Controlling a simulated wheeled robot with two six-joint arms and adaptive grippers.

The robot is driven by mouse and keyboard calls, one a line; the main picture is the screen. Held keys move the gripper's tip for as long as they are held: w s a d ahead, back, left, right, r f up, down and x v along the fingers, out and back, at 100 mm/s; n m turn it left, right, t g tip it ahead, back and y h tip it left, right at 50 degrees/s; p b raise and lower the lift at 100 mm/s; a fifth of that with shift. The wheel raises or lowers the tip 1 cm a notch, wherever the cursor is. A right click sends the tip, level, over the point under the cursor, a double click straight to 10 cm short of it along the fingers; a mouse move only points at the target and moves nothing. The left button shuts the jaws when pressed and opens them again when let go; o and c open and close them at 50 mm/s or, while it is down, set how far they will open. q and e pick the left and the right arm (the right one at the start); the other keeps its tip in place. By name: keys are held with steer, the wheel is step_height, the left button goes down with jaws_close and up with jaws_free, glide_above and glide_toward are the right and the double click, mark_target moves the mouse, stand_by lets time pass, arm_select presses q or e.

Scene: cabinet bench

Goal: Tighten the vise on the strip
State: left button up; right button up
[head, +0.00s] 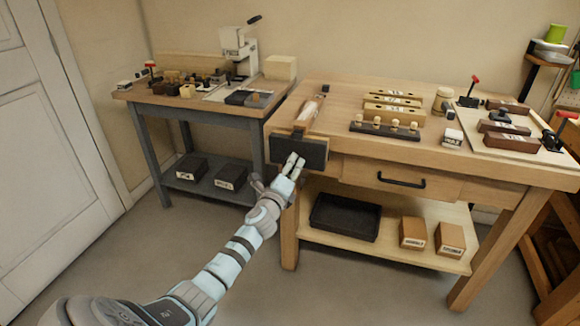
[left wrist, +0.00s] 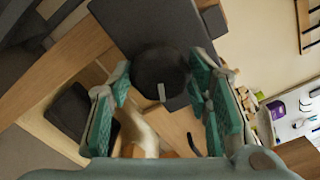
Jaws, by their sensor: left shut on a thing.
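The vise has a dark front jaw (head: 312,152) at the left front corner of the wooden bench. A light strip-like piece (head: 309,110) lies on the bench top just behind the vise; I cannot tell whether the jaws touch it. My left gripper (head: 293,165) is in front of the vise's face. In the left wrist view, its green-padded fingers (left wrist: 163,98) are on either side of a dark round knob (left wrist: 160,72) with a pale mark, and it is shut on this knob. The dark vise jaw (left wrist: 140,22) shows behind the knob. My right gripper is out of view.
A dark rack with pale knobs (head: 385,130) and wooden blocks (head: 393,108) stand on the bench. A drawer handle (head: 401,181) is right of the vise. A black tray (head: 345,217) sits on the lower shelf. A grey side table (head: 150,107) stands left.

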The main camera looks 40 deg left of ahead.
arm_select(q)
steer(key=m+p, duration=0.1)
steer(key=m, duration=0.3)
stand_by(0.3)
steer(key=m+p, duration=0.1)
steer(key=m, duration=0.3)
steer(key=shift+w+f, duration=0.1)
